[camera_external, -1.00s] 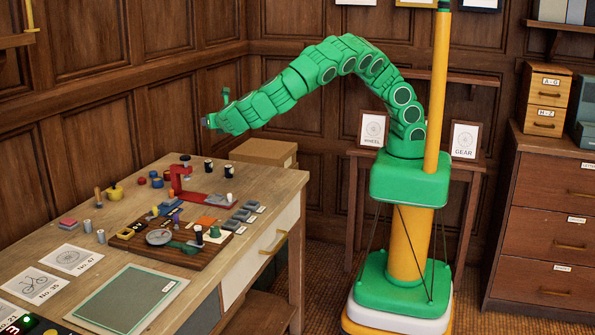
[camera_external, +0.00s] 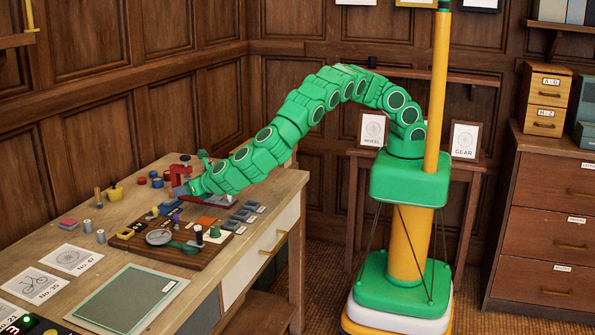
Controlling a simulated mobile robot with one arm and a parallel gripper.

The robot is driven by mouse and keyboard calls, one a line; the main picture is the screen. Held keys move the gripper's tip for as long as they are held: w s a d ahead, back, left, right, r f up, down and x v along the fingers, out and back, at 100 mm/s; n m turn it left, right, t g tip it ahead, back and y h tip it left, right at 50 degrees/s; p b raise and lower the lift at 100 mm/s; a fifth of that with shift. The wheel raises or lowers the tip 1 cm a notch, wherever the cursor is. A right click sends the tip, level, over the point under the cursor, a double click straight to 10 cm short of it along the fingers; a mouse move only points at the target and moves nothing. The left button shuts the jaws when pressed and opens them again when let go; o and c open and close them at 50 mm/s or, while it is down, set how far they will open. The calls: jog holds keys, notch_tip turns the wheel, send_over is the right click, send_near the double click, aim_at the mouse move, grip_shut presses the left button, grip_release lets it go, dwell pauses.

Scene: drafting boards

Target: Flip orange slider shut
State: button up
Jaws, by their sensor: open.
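A brown wooden board (camera_external: 150,251) lies on the table with several small parts fixed on it.
A red clamp-like stand (camera_external: 179,174) is right beside my gripper, partly hidden by it. A green mat (camera_external: 126,299) lies in front.

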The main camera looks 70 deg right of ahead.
aim_at(170, 197)
jog(key=shift+x, duration=3.65)
jog(key=shift+d, duration=0.1)
grip_shut()
